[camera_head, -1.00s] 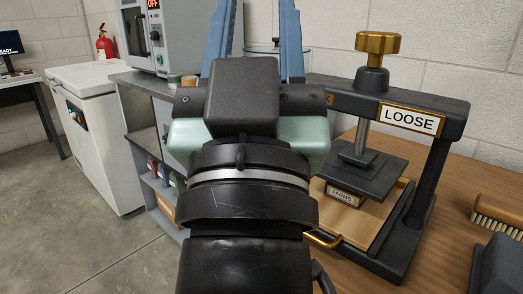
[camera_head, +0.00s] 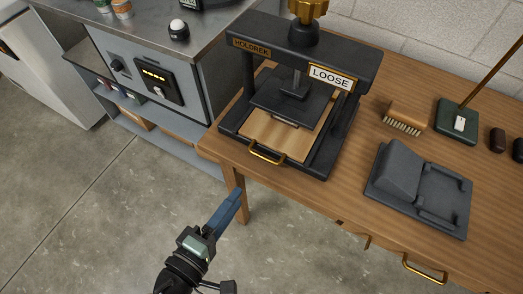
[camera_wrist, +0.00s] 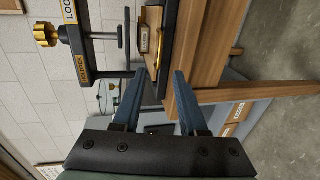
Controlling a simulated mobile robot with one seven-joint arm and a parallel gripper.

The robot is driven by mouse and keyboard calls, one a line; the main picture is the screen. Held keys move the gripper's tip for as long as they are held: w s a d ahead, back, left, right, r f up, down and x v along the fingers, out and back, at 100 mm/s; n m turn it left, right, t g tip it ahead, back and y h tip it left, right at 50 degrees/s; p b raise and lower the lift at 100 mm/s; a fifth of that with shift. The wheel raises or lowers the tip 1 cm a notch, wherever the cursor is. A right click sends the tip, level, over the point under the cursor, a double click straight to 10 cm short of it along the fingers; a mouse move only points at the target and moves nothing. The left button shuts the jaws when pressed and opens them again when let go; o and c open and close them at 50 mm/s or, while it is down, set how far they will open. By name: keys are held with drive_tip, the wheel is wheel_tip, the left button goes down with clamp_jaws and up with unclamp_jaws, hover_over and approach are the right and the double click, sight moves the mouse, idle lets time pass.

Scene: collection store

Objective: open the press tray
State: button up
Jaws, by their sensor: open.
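The press (camera_head: 362,68) is a dark frame with a brass knob on its screw and a LOOSE sign. Its wooden tray (camera_head: 262,128) lies under the dark plate, with a brass handle (camera_head: 267,155) at its front edge. My gripper (camera_head: 236,198) is in front of the table's left front edge, apart from the handle and below it in the picture. In the wrist view its two blue fingers (camera_wrist: 160,75) stand apart with nothing between them. The press (camera_wrist: 83,45) appears sideways there, with the tray's labelled part just beyond the fingertips.
The wooden table (camera_head: 345,190) has a drawer handle (camera_head: 425,270) on its front. A dark grey block-like stand (camera_head: 415,190), a brush (camera_head: 404,118) and a green-based stand (camera_head: 458,122) are right of the press. A grey cabinet (camera_head: 190,85) stands left. The floor in front is clear.

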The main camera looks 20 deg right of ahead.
drive_tip(key=x, duration=1.2)
drive_tip(key=shift+w+d+f, duration=0.1)
drive_tip(key=shift+w+d, duration=0.15)
drive_tip(key=shift+d, duration=0.05)
clamp_jaws()
idle(0.9)
